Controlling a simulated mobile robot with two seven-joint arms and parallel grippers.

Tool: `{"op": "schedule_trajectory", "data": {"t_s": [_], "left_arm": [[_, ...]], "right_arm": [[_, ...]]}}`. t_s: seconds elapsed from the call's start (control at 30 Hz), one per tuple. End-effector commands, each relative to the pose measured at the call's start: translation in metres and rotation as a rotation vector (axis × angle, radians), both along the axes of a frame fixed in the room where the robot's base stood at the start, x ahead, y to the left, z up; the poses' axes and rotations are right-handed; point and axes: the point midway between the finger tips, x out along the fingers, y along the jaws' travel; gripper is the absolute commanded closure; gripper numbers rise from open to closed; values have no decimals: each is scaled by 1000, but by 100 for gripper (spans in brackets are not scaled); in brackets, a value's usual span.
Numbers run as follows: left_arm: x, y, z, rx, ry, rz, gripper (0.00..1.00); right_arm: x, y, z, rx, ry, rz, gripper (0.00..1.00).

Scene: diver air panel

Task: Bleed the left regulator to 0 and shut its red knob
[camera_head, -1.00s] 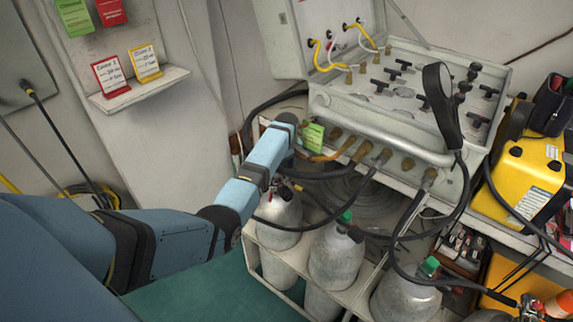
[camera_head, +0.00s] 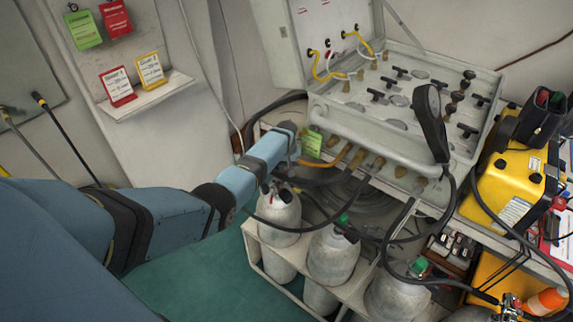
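My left arm reaches in from the left, and its dark grey end (camera_head: 287,130) is at the left front corner of the air panel (camera_head: 375,125). The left gripper's fingers cannot be made out there. The left grey cylinder (camera_head: 277,212) stands upright in a white rack just below the forearm. Its top fittings show dark parts and a small reddish spot, partly hidden by the arm and hoses. I cannot clearly make out the left regulator's gauge or red knob. A yellow-green tag (camera_head: 312,143) hangs beside the arm's end. My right gripper is out of view.
Other cylinders (camera_head: 333,255) with green parts stand to the right, crossed by black hoses. A black handset (camera_head: 430,122) rises before the panel. A yellow case (camera_head: 505,190) is at right. Cards (camera_head: 118,86) sit on a wall shelf at left.

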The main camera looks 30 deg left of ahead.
Motion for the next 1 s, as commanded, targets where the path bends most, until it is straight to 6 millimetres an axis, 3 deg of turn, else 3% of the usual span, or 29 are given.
{"op": "schedule_trajectory", "data": {"t_s": [0.5,1.0], "left_arm": [[0,1,2,1,0,-489,100],[1,1,1,2,-1,-920,100]], "right_arm": [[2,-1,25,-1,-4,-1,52],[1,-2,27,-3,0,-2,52]]}}
